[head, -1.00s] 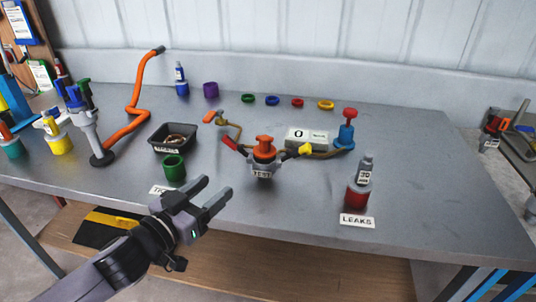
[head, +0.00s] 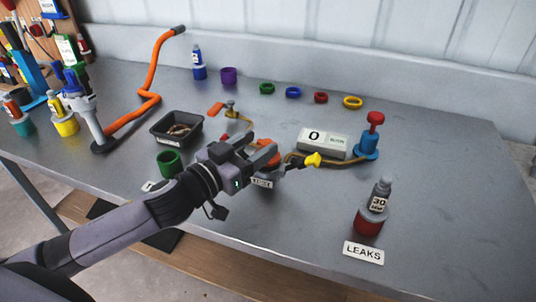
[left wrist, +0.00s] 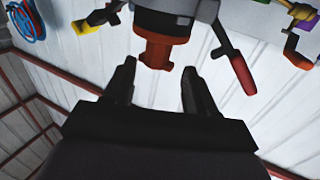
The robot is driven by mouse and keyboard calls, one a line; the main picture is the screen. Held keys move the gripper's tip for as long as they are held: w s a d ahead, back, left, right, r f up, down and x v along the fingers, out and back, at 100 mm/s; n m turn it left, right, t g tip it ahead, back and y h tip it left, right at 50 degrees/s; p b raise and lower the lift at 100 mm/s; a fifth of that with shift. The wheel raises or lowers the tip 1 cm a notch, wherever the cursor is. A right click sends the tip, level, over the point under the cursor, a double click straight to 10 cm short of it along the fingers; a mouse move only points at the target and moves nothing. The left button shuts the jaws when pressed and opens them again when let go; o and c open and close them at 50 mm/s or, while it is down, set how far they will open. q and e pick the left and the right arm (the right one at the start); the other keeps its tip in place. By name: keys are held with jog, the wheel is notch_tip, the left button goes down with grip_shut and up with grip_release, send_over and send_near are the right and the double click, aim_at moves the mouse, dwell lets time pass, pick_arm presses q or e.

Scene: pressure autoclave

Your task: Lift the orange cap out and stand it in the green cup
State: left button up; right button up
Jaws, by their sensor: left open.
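The orange cap (head: 269,156) sits on top of the pot on the bench and is partly hidden behind my left gripper (head: 257,149) in the head view. In the left wrist view the orange cap (left wrist: 158,50) appears upside down, just ahead of the fingertips. My left gripper (left wrist: 159,72) is open, its two fingers apart on either side of the cap's line, with nothing held. Whether a finger touches the cap I cannot tell. The green cup (head: 169,163) stands left of my gripper and is partly covered by my arm. My right gripper is not in view.
A black tray (head: 176,129) lies behind the green cup. A grey box reading 0 (head: 322,141), a yellow handle (head: 312,160) and a blue valve with red knob (head: 368,140) stand right of the pot. A bottle (head: 373,208) stands at front right. A red handle (left wrist: 243,74) juts beside the pot.

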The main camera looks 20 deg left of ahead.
aim_at(271, 140)
pick_arm(q)
jog(key=shift+d+f+p+x, duration=0.1)
jog(key=shift+d+p+x, duration=0.1)
jog(key=shift+x, duration=1.05)
jog(key=shift+d+f+p+x, duration=0.1)
jog(key=shift+f+p+x, duration=0.05)
jog(key=shift+x, duration=1.1)
jog(key=shift+s, duration=0.15)
jog(key=shift+a, duration=0.1)
grip_shut()
